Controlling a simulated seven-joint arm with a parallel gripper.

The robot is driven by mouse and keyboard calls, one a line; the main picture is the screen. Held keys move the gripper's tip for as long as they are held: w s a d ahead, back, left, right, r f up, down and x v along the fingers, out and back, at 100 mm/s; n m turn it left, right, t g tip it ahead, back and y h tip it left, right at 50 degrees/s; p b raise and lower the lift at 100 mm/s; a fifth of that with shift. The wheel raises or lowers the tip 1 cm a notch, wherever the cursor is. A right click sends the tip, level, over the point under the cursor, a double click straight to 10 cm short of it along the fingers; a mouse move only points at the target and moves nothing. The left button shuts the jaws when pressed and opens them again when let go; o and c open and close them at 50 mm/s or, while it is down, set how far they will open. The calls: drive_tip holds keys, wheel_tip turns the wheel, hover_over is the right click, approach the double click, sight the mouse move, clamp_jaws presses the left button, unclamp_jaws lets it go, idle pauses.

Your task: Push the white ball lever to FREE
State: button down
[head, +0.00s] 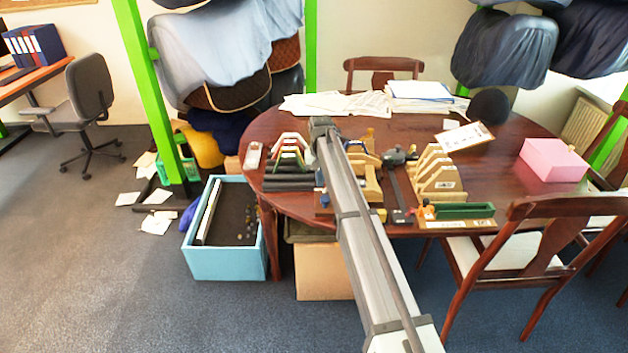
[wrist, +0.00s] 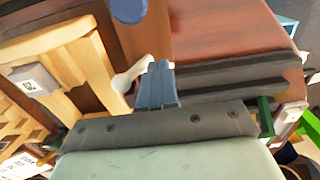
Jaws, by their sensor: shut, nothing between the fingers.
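In the wrist view, my gripper (wrist: 156,84) is shut and empty, its blue-grey fingers pressed together. A white lever-like piece (wrist: 130,76) shows just left of the fingertips, beside a wooden fixture (wrist: 60,65). Its end reaches to the fingers and is partly hidden behind them; I cannot tell whether they touch. No FREE marking is readable. In the head view, my arm reaches over the table and covers the gripper and the lever. Part of the wooden fixture (head: 372,190) shows right of the arm.
A blue round knob (wrist: 128,10) is at the top of the wrist view. Dark grey bars (wrist: 235,72) lie right of the fingers. On the table (head: 300,207) are wooden racks (head: 437,175), a dark clamp-like tool (head: 398,156) and a green tray (head: 464,211). A pink box (head: 553,160) stands far right.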

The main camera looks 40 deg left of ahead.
drive_tip(key=shift+s+a+r, duration=0.1)
drive_tip(key=shift+s+a, duration=0.05)
drive_tip(key=shift+a, duration=0.05)
drive_tip(key=shift+s+a, duration=0.3)
wheel_tip(320, 180, up, 7)
idle(1.2)
idle(0.4)
